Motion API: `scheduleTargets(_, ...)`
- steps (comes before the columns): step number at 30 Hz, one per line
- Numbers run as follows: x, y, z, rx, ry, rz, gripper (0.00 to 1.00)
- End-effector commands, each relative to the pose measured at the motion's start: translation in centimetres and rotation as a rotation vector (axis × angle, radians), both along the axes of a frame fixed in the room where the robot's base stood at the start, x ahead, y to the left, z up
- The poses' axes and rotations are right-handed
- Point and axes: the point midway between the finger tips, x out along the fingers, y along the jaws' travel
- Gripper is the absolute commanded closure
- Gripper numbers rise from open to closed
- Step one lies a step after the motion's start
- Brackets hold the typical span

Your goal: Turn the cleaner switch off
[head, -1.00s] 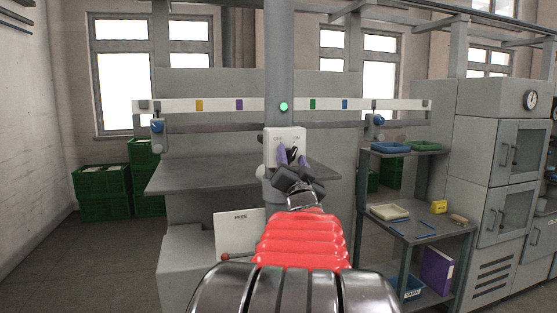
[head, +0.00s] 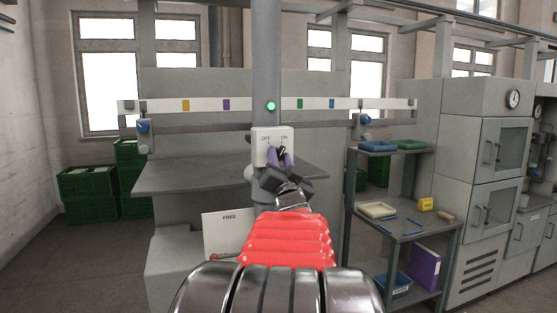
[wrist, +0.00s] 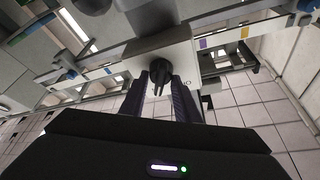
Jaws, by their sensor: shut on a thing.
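The cleaner switch is a pale box (head: 259,148) on a grey post, marked OFF at left and ON at right. Its dark knob (head: 282,150) sits on the right, below the ON mark. The knob also shows in the wrist view (wrist: 158,71), between my two fingers. My gripper (head: 279,158), with purple fingertips, is shut on the knob and partly hides it. It also shows in the wrist view (wrist: 160,88). A round green lamp (head: 271,105) glows above the box. The knob's exact angle is hard to tell.
A grey shelf (head: 200,178) lies behind the post. A white card reading FREE (head: 228,230) stands below. A shelf rack (head: 405,228) with trays stands to the right, beside grey cabinets (head: 499,150). Green crates (head: 88,193) stand at left.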

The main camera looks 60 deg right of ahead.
Motion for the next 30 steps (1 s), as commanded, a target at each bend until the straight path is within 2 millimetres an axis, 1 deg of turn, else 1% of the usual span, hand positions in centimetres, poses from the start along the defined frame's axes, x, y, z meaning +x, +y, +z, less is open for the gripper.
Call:
scheduleTargets(11,0.08,-0.07,0.25,-0.144,0.137,0.002,0.93)
scheduleTargets(30,0.14,0.02,0.4,-0.56,0.55,0.002,0.94)
